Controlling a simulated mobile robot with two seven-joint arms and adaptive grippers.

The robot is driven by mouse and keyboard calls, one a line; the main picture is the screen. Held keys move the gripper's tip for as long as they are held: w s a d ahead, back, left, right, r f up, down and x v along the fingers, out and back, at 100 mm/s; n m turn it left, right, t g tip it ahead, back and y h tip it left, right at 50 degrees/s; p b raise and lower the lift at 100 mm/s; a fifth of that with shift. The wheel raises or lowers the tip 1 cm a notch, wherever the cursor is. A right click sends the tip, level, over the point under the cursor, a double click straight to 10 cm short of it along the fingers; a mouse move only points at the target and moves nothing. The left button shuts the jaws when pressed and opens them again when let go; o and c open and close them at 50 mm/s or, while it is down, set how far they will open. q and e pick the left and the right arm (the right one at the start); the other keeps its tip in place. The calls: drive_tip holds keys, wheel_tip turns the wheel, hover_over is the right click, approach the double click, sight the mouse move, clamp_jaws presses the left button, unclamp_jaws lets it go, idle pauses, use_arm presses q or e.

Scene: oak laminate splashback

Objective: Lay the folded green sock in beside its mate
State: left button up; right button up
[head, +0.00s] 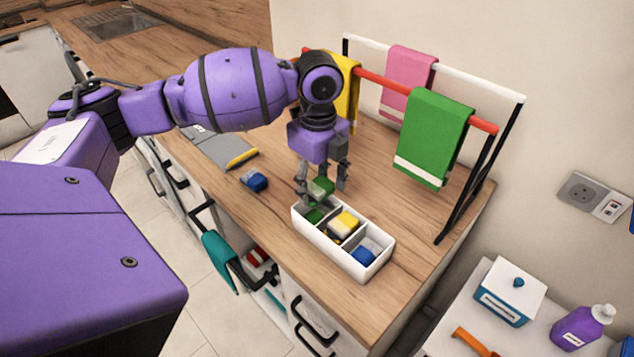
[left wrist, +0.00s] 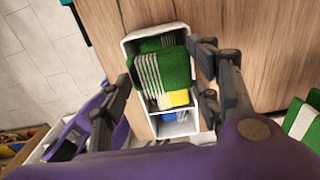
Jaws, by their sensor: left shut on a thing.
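My left gripper (head: 322,190) points down over the far-left end of a white divided box (head: 335,254) and is shut on a folded green sock (head: 321,186). In the left wrist view the held sock (left wrist: 178,68) is green with a pale ribbed band, between the two fingers. Its green mate (head: 314,216) lies in the box's far-left compartment, partly hidden under the held sock in the wrist view. The held sock appears just above the box rim. A yellow sock (head: 345,222) is in the middle compartment and a blue one (head: 363,256) in the near-right one. My right gripper is not in view.
A blue sock (head: 256,181) lies on the wooden counter left of the box. A drying rack with a green towel (head: 433,137) stands to the right. Bare counter (head: 405,215) lies between rack and box.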

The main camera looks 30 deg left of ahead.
use_arm(q)
drive_tip(key=shift+f+b, duration=0.35)
drive_tip(key=shift+f, duration=2.2)
drive_tip(key=shift+s+f, duration=0.2)
drive_tip(key=shift+f, duration=0.1)
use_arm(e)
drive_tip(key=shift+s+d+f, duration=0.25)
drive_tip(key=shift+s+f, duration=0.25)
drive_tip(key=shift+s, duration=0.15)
use_arm(q)
drive_tip(key=o, duration=0.8)
drive_tip(key=shift+f, duration=0.15)
drive_tip(key=shift+o, duration=1.1)
drive_tip(key=shift+w, duration=0.1)
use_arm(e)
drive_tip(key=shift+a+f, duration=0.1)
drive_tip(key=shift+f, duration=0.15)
use_arm(q)
drive_tip(key=shift+r, duration=0.2)
